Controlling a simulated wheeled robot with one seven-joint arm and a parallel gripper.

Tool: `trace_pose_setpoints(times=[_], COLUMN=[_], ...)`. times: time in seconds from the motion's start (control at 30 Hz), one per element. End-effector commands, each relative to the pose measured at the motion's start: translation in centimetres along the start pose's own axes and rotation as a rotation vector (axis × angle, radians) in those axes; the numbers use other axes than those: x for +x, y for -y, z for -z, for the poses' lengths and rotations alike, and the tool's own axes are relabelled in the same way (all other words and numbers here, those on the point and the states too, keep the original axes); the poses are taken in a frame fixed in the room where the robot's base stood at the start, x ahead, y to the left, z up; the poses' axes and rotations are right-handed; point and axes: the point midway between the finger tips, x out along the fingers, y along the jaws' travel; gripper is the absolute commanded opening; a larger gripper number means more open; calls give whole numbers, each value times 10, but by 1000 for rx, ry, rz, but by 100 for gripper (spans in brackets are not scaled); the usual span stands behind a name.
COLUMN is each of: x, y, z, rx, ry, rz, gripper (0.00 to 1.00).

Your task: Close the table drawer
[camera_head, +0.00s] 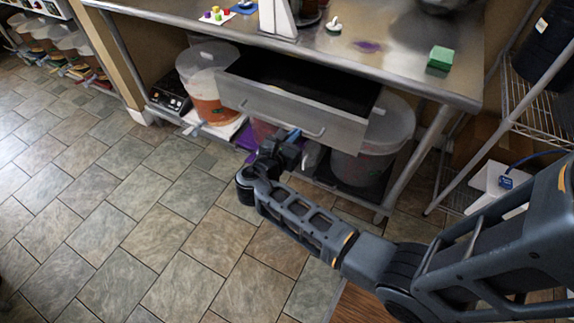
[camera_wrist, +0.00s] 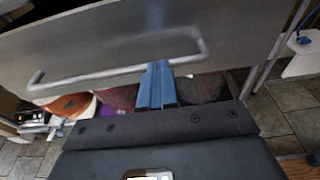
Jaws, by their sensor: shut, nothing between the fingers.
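The table drawer (camera_head: 295,115) is pulled out from under the steel table (camera_head: 330,55), and its dark inside shows from above. Its metal front (camera_wrist: 130,50) fills the upper part of the wrist view. A bar handle (camera_wrist: 120,75) runs across that front; it also shows in the head view (camera_head: 282,121). My gripper (camera_head: 293,135) is just in front of the drawer, near the right part of the handle. Its blue fingers (camera_wrist: 157,70) are shut together with nothing between them. The tips overlap the handle in the wrist view; I cannot tell if they touch it.
Clear buckets stand on the lower shelf, one at left (camera_head: 210,95) and one at right (camera_head: 375,145). A green block (camera_head: 440,57) lies on the tabletop. A table leg (camera_head: 415,165) and a wire rack (camera_head: 530,95) are at right. The tiled floor (camera_head: 150,200) at left is clear.

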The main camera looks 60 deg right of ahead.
Motion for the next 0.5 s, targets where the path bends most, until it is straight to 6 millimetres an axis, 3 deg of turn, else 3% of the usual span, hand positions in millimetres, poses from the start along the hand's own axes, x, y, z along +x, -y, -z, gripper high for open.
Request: trace_pose_setpoints(times=[0.2, 0.5], x=[63, 137], y=[-1, -1], z=[-13, -25], rx=[2, 3], ry=[0, 0], rz=[7, 5], gripper=[0, 0])
